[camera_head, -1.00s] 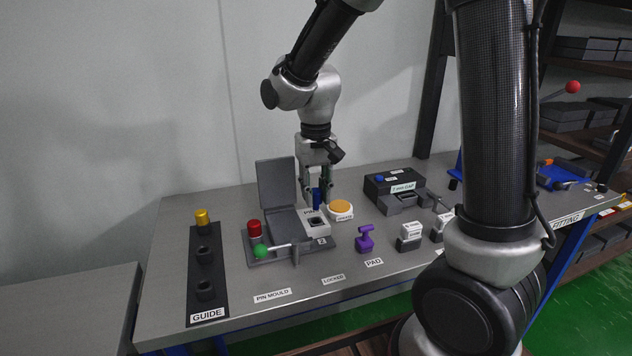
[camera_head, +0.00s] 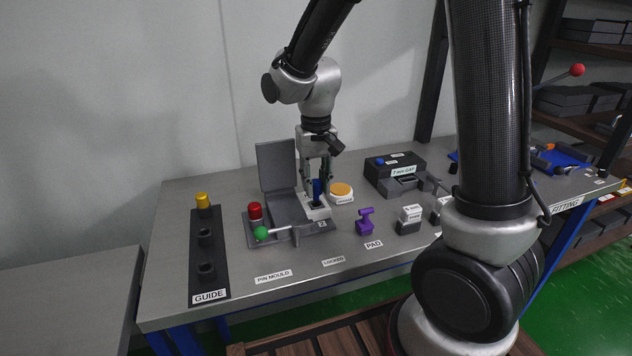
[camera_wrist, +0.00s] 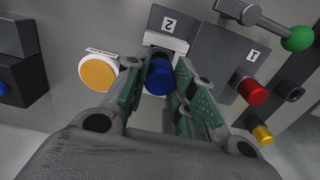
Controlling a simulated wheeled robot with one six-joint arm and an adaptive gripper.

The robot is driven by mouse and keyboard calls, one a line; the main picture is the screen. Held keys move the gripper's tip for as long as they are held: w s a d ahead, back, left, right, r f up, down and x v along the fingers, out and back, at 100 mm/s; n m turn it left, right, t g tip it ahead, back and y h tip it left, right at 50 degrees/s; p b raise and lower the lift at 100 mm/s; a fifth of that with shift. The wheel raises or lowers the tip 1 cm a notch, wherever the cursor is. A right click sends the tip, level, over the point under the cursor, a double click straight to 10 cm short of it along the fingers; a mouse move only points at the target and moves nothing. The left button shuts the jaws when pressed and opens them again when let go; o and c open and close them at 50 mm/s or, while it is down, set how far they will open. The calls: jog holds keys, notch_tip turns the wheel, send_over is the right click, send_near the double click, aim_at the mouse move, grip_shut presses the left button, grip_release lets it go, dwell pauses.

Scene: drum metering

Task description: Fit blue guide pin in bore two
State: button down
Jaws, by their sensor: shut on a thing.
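The blue guide pin (camera_head: 317,188) is upright in my gripper (camera_head: 317,184), which is shut on it. In the wrist view the pin's blue top (camera_wrist: 158,77) shows between the green-padded fingers (camera_wrist: 160,95). The pin is over the white block (camera_head: 318,212) at the "2" side of the pin mould (camera_head: 290,230). Its lower end is at the block's dark opening. I cannot tell how deep it sits. The red pin (camera_head: 255,211) stands at the mould's left side, by the "1" label in the wrist view.
A raised grey plate (camera_head: 276,166) stands behind the mould, and a green-knobbed lever (camera_head: 262,233) is at its front. An orange button (camera_head: 341,189) is close right of my gripper. The guide rack (camera_head: 207,265) holds a yellow pin (camera_head: 202,200). A purple stamp (camera_head: 365,220) stands at right.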

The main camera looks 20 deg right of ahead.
aim_at(316, 193)
jog(key=shift+f, duration=1.65)
dwell(0.4)
jog(key=c, duration=1.1)
grip_release()
notch_tip(316, 193, up, 12)
